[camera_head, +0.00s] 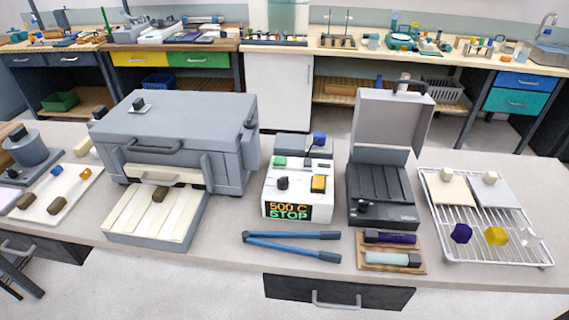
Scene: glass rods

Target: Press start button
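A white control box (271,205) stands on the bench near the middle of the head view. Its dark front display (288,211) reads "500 C" in orange and "STOP" in green. On its top are a green button (280,161), a black knob (282,183), a yellow button (319,183) and a blue-topped part (319,138) at the back. No label shows which one is the start button.
A grey furnace (185,130) stands left of the box, with a slotted tray in front. An open grey case (381,188) is close on the right. Blue-handled tongs (290,245) lie in front. A wire rack (485,225) stands far right.

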